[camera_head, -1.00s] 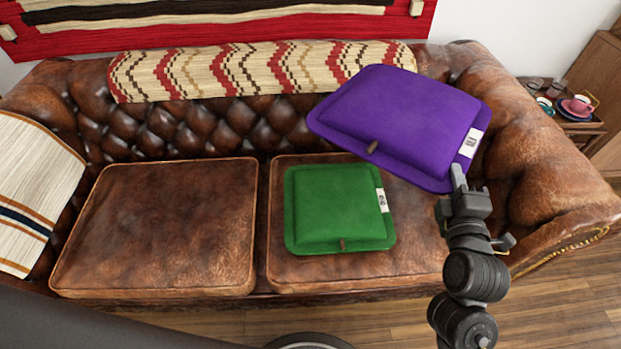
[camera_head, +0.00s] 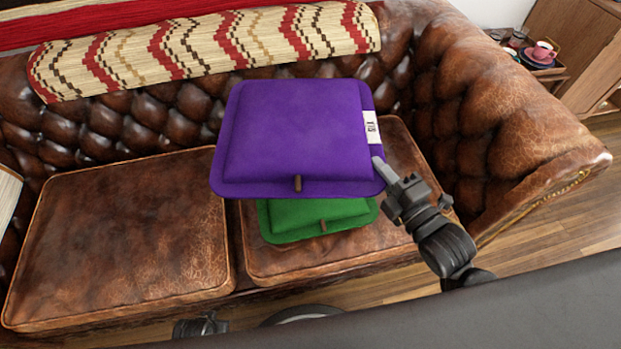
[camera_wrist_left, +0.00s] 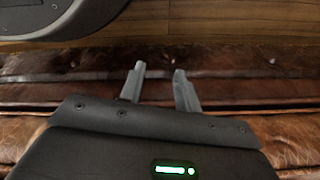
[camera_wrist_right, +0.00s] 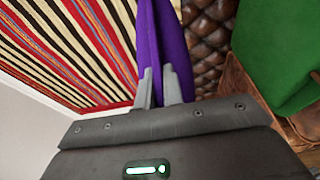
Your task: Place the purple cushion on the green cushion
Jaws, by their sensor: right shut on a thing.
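The purple cushion (camera_head: 295,135) is held in the air in the head view, over the green cushion (camera_head: 315,218), and hides most of it. The green cushion lies on the right seat of the leather sofa (camera_head: 130,225). My right gripper (camera_head: 383,175) is shut on the purple cushion's right edge, by its white label. In the right wrist view the purple cushion (camera_wrist_right: 172,45) is between the fingers (camera_wrist_right: 158,90), and the green cushion (camera_wrist_right: 280,50) shows apart at the right. My left gripper (camera_wrist_left: 158,80) is open and empty in the left wrist view, in front of the sofa's lower front.
A zigzag-patterned blanket (camera_head: 200,45) lies along the sofa back. The sofa's right armrest (camera_head: 500,120) is beside my right arm. A small side table with a pink cup (camera_head: 542,52) stands at the upper right. The left seat is clear.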

